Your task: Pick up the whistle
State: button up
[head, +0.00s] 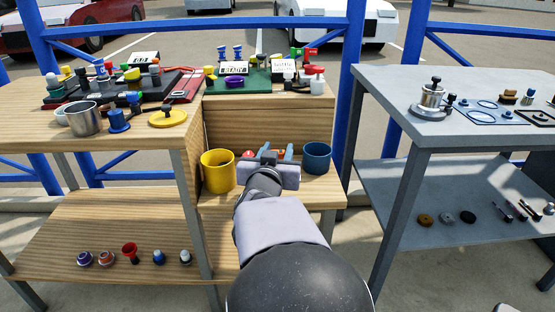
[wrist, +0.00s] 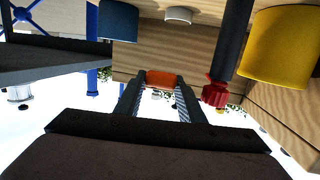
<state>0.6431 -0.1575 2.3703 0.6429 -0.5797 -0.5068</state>
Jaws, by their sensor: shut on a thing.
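A small orange piece (wrist: 161,78), which looks like the whistle, sits between the fingertips of my gripper (wrist: 160,86) in the wrist view. The fingers are shut on it. In the head view my gripper (head: 270,154) is over the lower wooden shelf, between a yellow cup and a blue cup, and partly hides a bit of orange-red (head: 281,153). The whistle's full shape is hidden. I cannot tell whether it still touches the shelf.
The yellow cup (head: 218,171) stands close on the left, the blue cup (head: 317,158) on the right. A red-ended dark rod (wrist: 215,92) is beside the fingers in the wrist view. A wooden back panel (head: 300,124) rises behind. The grey bench (head: 440,165) stands to the right.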

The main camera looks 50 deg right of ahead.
notch_tip(320, 180, up, 8)
jog(key=p, duration=0.3)
jog(key=shift+p, duration=0.4)
